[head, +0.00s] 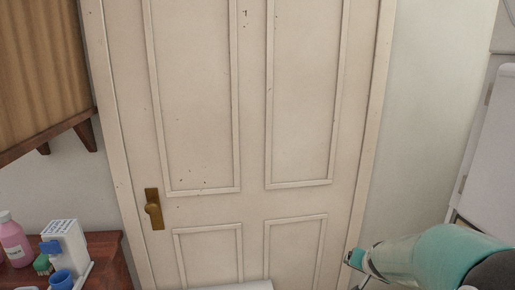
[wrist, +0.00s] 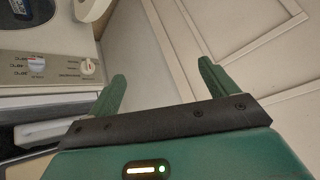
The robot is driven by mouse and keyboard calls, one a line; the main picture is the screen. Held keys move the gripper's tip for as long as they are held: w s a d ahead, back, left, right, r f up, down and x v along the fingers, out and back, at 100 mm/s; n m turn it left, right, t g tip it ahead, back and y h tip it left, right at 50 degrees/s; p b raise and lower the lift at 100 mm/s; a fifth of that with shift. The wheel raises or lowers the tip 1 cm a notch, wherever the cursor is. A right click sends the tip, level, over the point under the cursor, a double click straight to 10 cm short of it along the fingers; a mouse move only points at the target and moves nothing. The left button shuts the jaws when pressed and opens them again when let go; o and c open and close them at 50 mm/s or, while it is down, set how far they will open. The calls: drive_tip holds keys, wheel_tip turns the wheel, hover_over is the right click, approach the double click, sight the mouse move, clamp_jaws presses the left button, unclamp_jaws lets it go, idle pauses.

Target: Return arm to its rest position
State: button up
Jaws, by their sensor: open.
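My arm (head: 430,255) shows at the lower right of the head view, in teal and pale grey. My gripper (wrist: 162,78) fills the lower part of the wrist view, with two green fingers standing apart and nothing between them. The fingers point toward the cream panelled door and the appliance beside it. In the head view the fingertips cannot be made out clearly.
A cream door (head: 250,130) with a brass knob (head: 153,209) stands shut ahead. A reddish wooden dresser (head: 105,255) at left holds a pink bottle (head: 14,240) and a white holder (head: 66,245). A white appliance with dials (wrist: 60,66) is at left in the wrist view.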

drive_tip(key=s+a+r+n+y, duration=0.2)
drive_tip(key=s+a+r+n, duration=0.2)
drive_tip(key=s+a+r, duration=0.7)
drive_tip(key=s+a+n+g, duration=0.1)
drive_tip(key=s+a, duration=0.1)
drive_tip(key=s, duration=0.5)
drive_tip(key=s+a+r+n+g, duration=0.1)
drive_tip(key=s, duration=0.6)
drive_tip(key=shift+s+a+r, duration=0.15)
drive_tip(key=shift+s+a, duration=0.15)
drive_tip(key=shift+a, duration=0.1)
